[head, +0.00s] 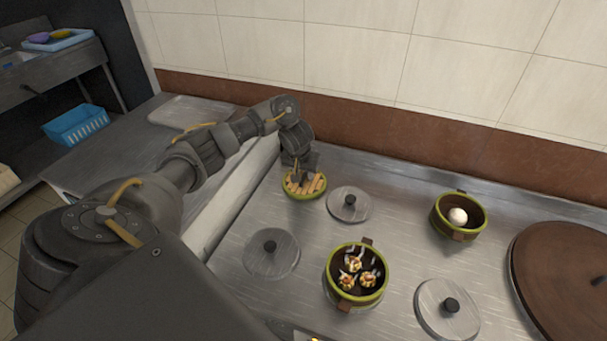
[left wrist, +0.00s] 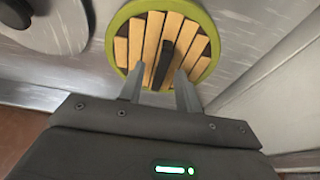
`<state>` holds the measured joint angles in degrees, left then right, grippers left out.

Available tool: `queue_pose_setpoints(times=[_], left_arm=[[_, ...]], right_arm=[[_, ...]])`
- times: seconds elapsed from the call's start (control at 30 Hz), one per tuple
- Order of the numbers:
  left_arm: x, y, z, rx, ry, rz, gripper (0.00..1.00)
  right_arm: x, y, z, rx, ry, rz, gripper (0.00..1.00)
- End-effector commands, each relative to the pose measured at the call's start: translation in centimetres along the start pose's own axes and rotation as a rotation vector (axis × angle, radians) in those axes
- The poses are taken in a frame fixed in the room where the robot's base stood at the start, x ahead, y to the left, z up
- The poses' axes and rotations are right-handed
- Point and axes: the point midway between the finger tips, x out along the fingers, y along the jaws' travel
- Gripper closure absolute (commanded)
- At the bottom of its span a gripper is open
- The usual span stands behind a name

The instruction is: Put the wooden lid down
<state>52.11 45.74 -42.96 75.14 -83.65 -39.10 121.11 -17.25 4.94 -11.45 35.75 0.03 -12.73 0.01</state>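The wooden lid (head: 304,190) is round, with pale slats, a green rim and a dark bar handle. It is at the left part of the steel counter, near the counter's left edge, and appears to lie flat. In the left wrist view the lid (left wrist: 198,69) fills the top middle. My left gripper (left wrist: 159,80) is over it, with its two fingers apart on either side of the handle and a visible gap to it. In the head view my left gripper (head: 302,175) hides part of the lid. My right gripper is not in view.
Grey metal lids with black knobs (head: 348,205) (head: 271,253) (head: 447,310) lie on the counter. A green-rimmed pot (head: 341,296) holds several food pieces. Another pot (head: 442,222) holds a white round item. A large brown lid (head: 560,270) is at the right. A tiled wall stands behind.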

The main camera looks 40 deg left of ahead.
Motion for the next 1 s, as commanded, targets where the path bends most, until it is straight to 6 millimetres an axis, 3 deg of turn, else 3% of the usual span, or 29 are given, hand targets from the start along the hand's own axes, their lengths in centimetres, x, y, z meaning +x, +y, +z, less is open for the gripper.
queue_pose_setpoints(times=[0.2,0.5,0.7,1.0], left_arm=[[-5.3,-0.1,-0.5,0.003,0.005,-0.002,0.66],[-10.4,-0.1,-0.2,0.002,0.003,-0.002,0.66],[-11.6,-0.1,-0.1,0.001,0.0,-0.001,0.66],[-11.6,-0.1,0.0,0.0,-0.001,-0.001,0.66]], right_arm=[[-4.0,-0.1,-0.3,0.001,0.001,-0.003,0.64],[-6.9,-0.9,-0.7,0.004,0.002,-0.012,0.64],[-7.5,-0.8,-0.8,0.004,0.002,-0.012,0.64],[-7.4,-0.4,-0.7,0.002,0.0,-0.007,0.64]])
